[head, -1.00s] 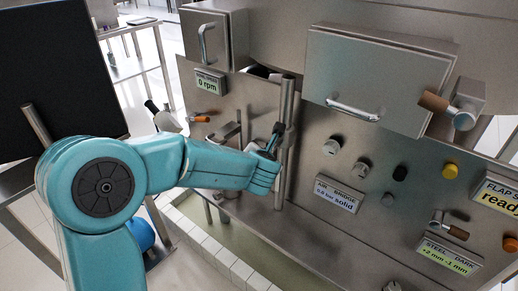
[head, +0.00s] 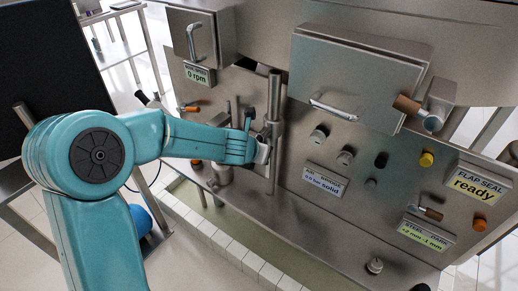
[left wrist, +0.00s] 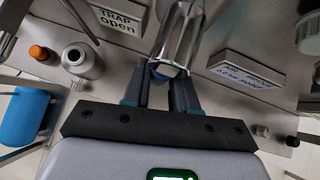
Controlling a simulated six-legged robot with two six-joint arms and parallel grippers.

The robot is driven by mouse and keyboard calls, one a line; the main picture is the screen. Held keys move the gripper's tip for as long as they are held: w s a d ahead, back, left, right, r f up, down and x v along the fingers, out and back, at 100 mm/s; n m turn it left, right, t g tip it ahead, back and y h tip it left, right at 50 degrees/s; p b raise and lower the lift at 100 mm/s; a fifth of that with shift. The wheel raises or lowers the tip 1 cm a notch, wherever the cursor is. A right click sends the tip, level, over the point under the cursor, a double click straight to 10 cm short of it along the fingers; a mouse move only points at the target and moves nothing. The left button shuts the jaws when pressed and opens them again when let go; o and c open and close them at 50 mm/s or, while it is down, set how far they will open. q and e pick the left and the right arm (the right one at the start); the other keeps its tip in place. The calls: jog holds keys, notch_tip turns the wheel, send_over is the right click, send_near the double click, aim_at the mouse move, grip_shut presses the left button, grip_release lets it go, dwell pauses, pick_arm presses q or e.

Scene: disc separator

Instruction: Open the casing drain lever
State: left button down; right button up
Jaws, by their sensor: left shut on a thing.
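In the head view my left gripper (head: 262,150) is at the lower part of a vertical metal pipe (head: 274,110) on the machine front. In the left wrist view its two dark fingers (left wrist: 160,92) are closed around the near end of a shiny metal bar (left wrist: 180,35). A little blue shows at the bar's end. I take the bar for the casing drain lever, but no label on it is readable and its pivot is hidden. In the head view my gripper and forearm cover the grip. My right gripper is not in view.
The AIR BRIDGE label (head: 325,181) is right of the pipe; the left wrist view also shows a "TRAP open" label (left wrist: 118,20). Knobs (head: 345,156) and a flap-seal label (head: 472,184) are further right. A tiled edge (head: 225,243) runs below.

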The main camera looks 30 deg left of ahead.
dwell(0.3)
pick_arm(q)
jog(key=c, duration=1)
grip_release()
jog(key=shift+o, duration=0.2)
jog(key=p+v, duration=0.7)
jog(key=v, duration=0.9)
jog(key=shift+r, duration=0.15)
